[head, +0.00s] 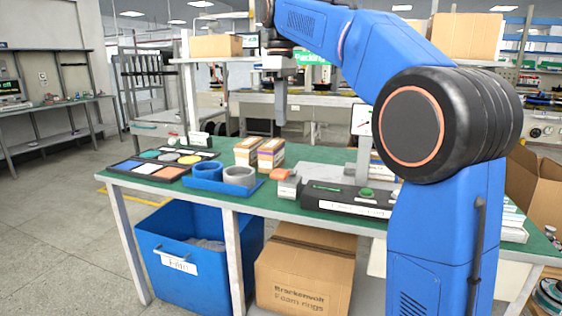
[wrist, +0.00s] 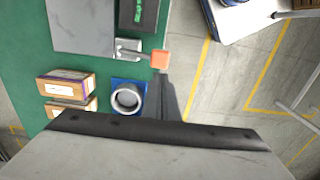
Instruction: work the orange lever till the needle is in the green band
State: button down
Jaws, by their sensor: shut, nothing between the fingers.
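The orange lever (head: 282,174) sticks out from a small grey block (head: 289,188) near the front edge of the green bench. In the wrist view its orange end (wrist: 160,59) lies just beyond the fingertips. A white gauge panel (head: 361,118) stands on a grey post behind it, partly hidden by my arm. A thin dark needle shows on it, but its reading and the green band are too small to tell. The shut fingers (wrist: 168,78) also show in the wrist view.
A blue bin (head: 186,256) and a cardboard box (head: 303,281) stand below.

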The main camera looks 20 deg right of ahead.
send_near(278, 177)
jog(key=f, duration=0.2)
jog(key=w+d+f, duration=0.1)
jog(key=f, duration=0.1)
jog(key=w+f, duration=0.1)
jog(key=shift+d+f, duration=0.25)
jog(key=shift+f, duration=0.15)
jog(key=shift+s+f, duration=0.1)
jog(key=shift+s+a+f+t+h, duration=0.25)
jog(key=shift+f+t, duration=0.1)
jog(key=shift+f, duration=0.25)
jog(key=shift+s+a+f+t+h, duration=0.1)
jog(key=shift+s+f+t+h, duration=0.25)
jog(key=shift+f, duration=0.2)
jog(key=shift+s+a+f+t+h, duration=0.2)
jog(key=shift+f+t, duration=0.2)
jog(key=shift+f, duration=0.2)
jog(key=shift+s+a+f, duration=0.1)
jog(key=shift+f, duration=0.4)
jog(key=v, duration=1.4)
jog(key=shift+s+a, duration=0.2)
jog(key=shift+a, duration=0.05)
jog(key=shift+r, duration=0.15)
